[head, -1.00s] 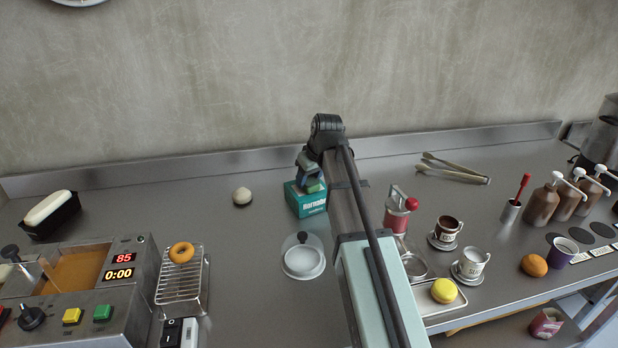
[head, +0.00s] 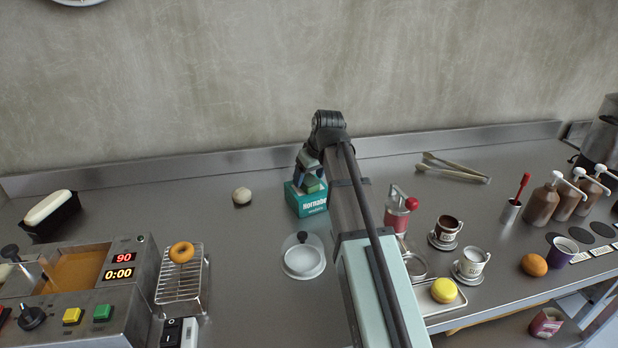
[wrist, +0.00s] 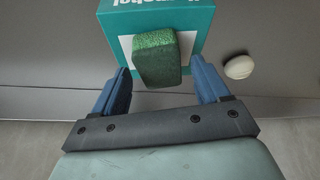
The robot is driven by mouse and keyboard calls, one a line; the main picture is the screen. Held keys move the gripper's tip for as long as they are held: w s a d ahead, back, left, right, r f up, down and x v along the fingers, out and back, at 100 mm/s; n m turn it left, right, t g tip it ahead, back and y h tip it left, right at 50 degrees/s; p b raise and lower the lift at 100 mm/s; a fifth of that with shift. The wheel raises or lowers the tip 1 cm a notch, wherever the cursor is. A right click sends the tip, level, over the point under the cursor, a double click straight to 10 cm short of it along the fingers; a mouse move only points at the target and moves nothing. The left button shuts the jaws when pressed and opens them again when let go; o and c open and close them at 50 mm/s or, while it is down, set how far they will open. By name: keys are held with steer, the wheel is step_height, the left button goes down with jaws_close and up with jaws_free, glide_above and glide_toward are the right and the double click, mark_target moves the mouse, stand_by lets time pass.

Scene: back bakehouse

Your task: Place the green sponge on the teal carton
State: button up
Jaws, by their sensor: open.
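The teal carton (head: 306,207) stands on the steel counter, with white lettering on its front; part of its top shows in the wrist view (wrist: 193,14). The green sponge (wrist: 156,58) lies on the carton's top, and in the head view it shows small (head: 314,186). My gripper (wrist: 160,72) is open, its two blue fingers spread on either side of the sponge with a visible gap at each side. In the head view my gripper (head: 311,178) is just above the carton and partly hides its top.
A pale dough ball (head: 242,195) sits left of the carton. A white lidded dish (head: 303,262) stands in front of it. A red-topped grinder (head: 398,212) is to the right, beyond my arm. A wire rack with a doughnut (head: 182,252) is at the left.

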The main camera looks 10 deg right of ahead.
steer(key=v, duration=1.1)
